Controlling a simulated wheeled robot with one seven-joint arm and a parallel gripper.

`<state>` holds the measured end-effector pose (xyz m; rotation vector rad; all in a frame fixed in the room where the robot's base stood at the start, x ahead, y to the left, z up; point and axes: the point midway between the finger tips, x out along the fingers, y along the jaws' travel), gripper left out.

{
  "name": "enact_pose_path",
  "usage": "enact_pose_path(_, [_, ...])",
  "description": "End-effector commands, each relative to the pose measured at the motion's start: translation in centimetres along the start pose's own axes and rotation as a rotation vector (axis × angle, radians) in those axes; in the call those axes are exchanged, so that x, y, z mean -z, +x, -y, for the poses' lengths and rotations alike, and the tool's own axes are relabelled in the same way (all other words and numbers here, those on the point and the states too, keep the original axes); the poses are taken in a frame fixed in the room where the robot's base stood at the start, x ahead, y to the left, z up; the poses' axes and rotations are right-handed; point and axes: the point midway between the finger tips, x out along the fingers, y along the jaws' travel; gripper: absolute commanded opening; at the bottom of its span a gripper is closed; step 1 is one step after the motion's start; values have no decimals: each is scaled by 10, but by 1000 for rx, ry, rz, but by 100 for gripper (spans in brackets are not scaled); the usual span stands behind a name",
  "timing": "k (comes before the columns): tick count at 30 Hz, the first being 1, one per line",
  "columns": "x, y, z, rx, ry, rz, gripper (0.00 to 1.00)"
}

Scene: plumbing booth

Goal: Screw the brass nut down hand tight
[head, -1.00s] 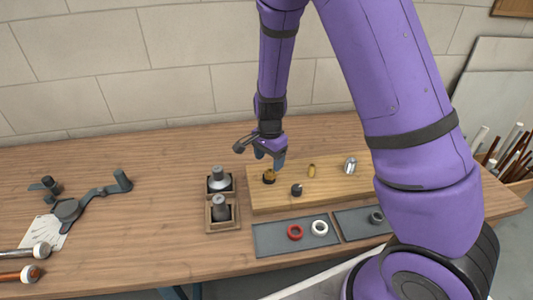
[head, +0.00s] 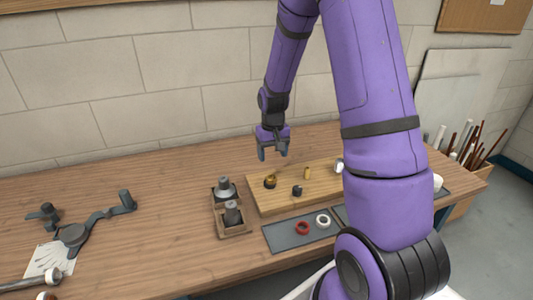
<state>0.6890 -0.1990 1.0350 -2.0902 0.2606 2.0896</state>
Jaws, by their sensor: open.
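The brass nut (head: 271,179) appears as a small golden piece on a dark fitting, at the left end of the wooden board (head: 258,201). Whether it is seated on the thread is too small to tell. My gripper (head: 273,155) is open and empty, with its fingers pointing down. In the picture it is just above the brass nut, apart from it. My arm hides the right part of the board.
A dark fitting (head: 297,190) and a brass piece (head: 307,173) stand on the board. A grey tray (head: 282,239) in front holds a red ring (head: 302,228) and a white ring (head: 322,221). Two grey parts stand in a wooden holder (head: 232,234) at left. Farther left lies a dark wrench-like tool (head: 92,224).

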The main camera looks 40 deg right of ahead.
Motion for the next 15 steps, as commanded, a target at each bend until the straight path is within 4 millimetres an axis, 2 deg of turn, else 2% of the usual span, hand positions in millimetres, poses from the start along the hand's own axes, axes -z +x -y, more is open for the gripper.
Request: enact_pose_path(15, [-1,79,0,0,3,3,68])
